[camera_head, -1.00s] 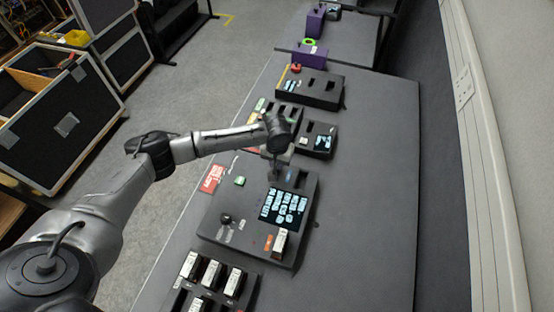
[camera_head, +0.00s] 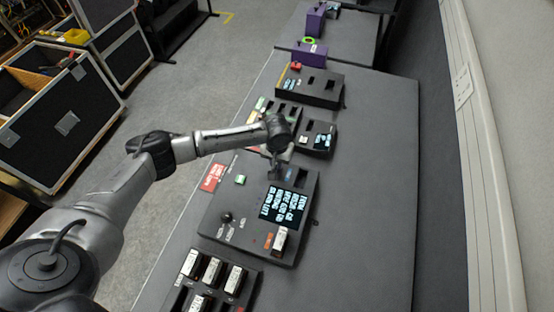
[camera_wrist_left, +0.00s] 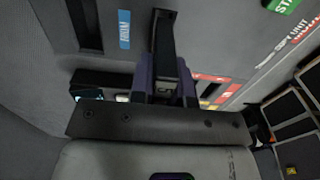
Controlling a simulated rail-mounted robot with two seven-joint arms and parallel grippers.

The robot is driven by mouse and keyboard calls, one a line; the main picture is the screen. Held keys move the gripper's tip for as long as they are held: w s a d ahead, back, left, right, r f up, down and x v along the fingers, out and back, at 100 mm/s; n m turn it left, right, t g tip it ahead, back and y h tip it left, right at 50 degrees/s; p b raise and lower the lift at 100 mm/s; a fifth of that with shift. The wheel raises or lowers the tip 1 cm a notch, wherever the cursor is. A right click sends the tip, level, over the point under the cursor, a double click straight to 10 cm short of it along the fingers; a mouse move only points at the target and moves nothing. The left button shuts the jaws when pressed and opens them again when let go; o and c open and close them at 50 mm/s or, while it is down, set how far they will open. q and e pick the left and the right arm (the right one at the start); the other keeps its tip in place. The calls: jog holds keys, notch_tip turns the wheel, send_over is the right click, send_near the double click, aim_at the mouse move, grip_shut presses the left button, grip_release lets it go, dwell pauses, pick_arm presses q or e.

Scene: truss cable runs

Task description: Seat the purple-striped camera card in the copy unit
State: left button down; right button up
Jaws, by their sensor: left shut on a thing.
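The copy unit (camera_head: 258,232) is a dark box on the table in the head view, with a lit text screen (camera_head: 284,206), a green button (camera_head: 240,180) and a blue label by its far end. My left gripper (camera_head: 276,172) is low over that far end. The card points at the panel beside a blue label (camera_wrist_left: 124,29); an empty slot (camera_wrist_left: 86,24) lies left of that label. I cannot tell how deep the card is in. My right gripper is not in view.
A white-labelled card (camera_head: 279,241) stands at the unit's near end by an orange label. A rack with several cards (camera_head: 212,280) is nearer. More dark units (camera_head: 310,86) and purple blocks (camera_head: 310,53) stand farther back. The table's right side (camera_head: 370,190) is clear.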

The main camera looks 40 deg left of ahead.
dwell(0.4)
pick_arm(q)
jog(key=shift+p, duration=0.45)
jog(key=shift+p, duration=0.35)
jog(key=shift+f, duration=0.1)
dwell(0.5)
jog(key=shift+f+p, duration=0.35)
jog(key=shift+f, duration=0.05)
dwell(0.4)
jog(key=shift+f, duration=0.4)
dwell(0.3)
jog(key=shift+f+p, duration=0.15)
jog(key=shift+p, duration=0.15)
dwell(0.5)
jog(key=shift+f, duration=0.2)
jog(key=shift+f, duration=0.1)
dwell(0.5)
